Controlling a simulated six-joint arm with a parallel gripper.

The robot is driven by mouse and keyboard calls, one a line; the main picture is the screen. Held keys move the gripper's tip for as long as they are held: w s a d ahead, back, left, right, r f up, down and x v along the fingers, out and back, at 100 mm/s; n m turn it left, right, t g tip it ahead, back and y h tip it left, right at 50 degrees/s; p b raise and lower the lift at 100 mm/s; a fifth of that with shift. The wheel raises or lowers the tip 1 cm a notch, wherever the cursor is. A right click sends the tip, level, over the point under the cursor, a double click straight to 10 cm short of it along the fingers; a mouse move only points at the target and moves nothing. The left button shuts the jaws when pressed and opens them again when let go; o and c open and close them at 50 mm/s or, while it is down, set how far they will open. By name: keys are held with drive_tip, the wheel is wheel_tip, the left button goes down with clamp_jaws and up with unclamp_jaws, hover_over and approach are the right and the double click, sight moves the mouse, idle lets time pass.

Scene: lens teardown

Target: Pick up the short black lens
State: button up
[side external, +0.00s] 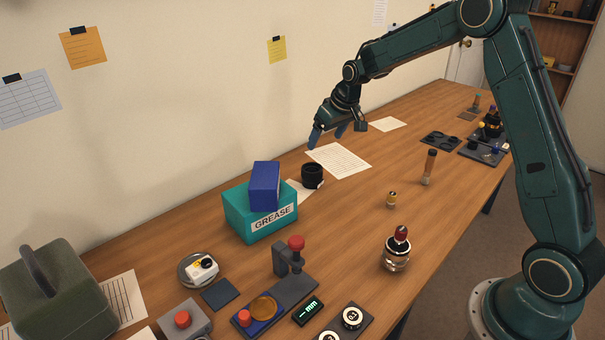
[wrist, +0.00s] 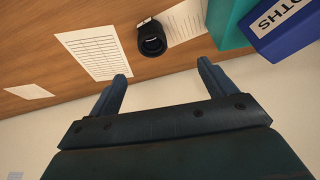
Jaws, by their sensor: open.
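The short black lens (side external: 312,175) stands on the wooden table, just right of the teal grease box in the side external view. It also shows in the wrist view (wrist: 152,40), near the top middle, beyond my fingertips. It looks like a short dark cylinder with a small whitish piece at its side. My gripper (side external: 326,137) is open and empty. It hangs in the air above the table near the wall, above the lens and apart from it. In the wrist view my gripper (wrist: 163,70) has its two blue fingers spread wide.
A teal grease box (side external: 240,222) with a blue box (side external: 265,186) on top stands close to the lens. A printed sheet (side external: 340,160) lies flat behind the lens. Table around the lens's right side is clear.

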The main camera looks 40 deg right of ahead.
sight(313, 168)
drive_tip(key=f, duration=0.1)
drive_tip(key=w+d+f, duration=0.1)
drive_tip(key=w+f, duration=0.1)
drive_tip(key=f, duration=0.1)
drive_tip(key=shift+d, duration=0.4)
drive_tip(key=shift+w, duration=0.1)
drive_tip(key=shift+x, duration=4.2)
drive_tip(key=shift+f, duration=0.1)
drive_tip(key=shift+x, duration=2.5)
drive_tip(key=shift+w+d, duration=0.1)
drive_tip(key=c, duration=1.2)
